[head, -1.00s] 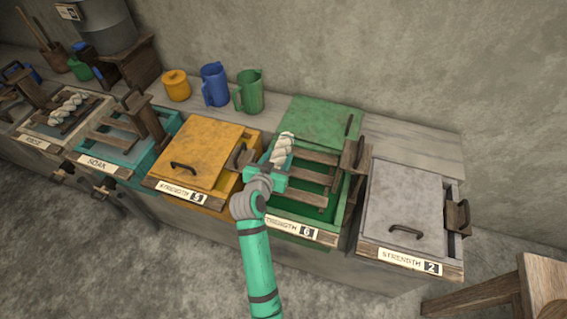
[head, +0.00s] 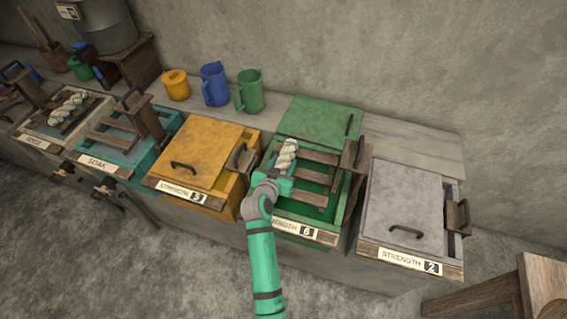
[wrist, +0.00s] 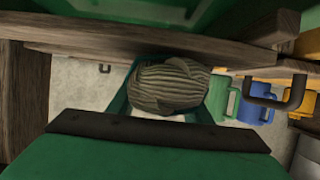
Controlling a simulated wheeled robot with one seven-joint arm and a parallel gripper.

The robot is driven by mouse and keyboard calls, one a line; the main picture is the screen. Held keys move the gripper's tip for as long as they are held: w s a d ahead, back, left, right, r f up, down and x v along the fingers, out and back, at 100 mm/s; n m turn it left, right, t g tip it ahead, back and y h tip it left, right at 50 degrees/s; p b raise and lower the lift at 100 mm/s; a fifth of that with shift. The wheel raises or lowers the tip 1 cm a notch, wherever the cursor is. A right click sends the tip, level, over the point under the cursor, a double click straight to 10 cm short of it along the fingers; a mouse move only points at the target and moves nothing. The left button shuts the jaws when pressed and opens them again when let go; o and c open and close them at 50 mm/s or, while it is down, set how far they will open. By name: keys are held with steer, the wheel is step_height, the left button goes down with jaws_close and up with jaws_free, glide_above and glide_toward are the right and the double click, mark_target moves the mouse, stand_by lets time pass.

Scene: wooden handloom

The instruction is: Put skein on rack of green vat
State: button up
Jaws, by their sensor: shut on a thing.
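A cream twisted skein (head: 286,156) is held by my gripper (head: 276,176) over the left part of the green vat. The same skein shows large and close in the wrist view (wrist: 168,86). The green vat (head: 345,200) is open, with its green lid (head: 318,122) at the back. Its wooden rack (head: 310,177) has several slats across the vat. The skein is by the left ends of the slats; I cannot tell whether it touches them. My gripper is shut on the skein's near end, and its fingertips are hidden.
The closed yellow vat (head: 205,150) stands left of the green vat and the closed grey vat (head: 405,205) right. Wooden posts (head: 355,160) rise beside the green vat. A green jug (head: 249,92) and blue jug (head: 214,84) stand behind. Another skein (head: 70,106) lies at far left.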

steer(key=o, duration=1.2)
steer(key=shift+c, duration=0.2)
steer(key=shift+s+a+r, duration=0.1)
steer(key=shift+s+r, duration=0.1)
steer(key=v, duration=1.1)
steer(key=shift+s, duration=0.15)
steer(key=s+f+n, duration=0.1)
steer(key=s+f, duration=0.1)
steer(key=s, duration=0.1)
steer(key=s+d+f+n+y, duration=0.1)
steer(key=s, duration=0.2)
steer(key=s+d+f+y, duration=0.1)
steer(key=s+f, duration=0.1)
steer(key=s, duration=0.1)
steer(key=shift+s+f+n, duration=0.3)
steer(key=shift+f+n, duration=0.05)
steer(key=shift+n, duration=0.05)
steer(key=s+f+n+y, duration=0.1)
steer(key=s+n+y, duration=0.1)
steer(key=s, duration=0.8)
steer(key=s+r+t, duration=0.1)
steer(key=s+r, duration=0.3)
steer(key=s, duration=0.5)
steer(key=s+d+r+m+t, duration=0.1)
steer(key=s+r, duration=0.4)
steer(key=s, duration=0.4)
steer(key=shift+d+r, duration=0.15)
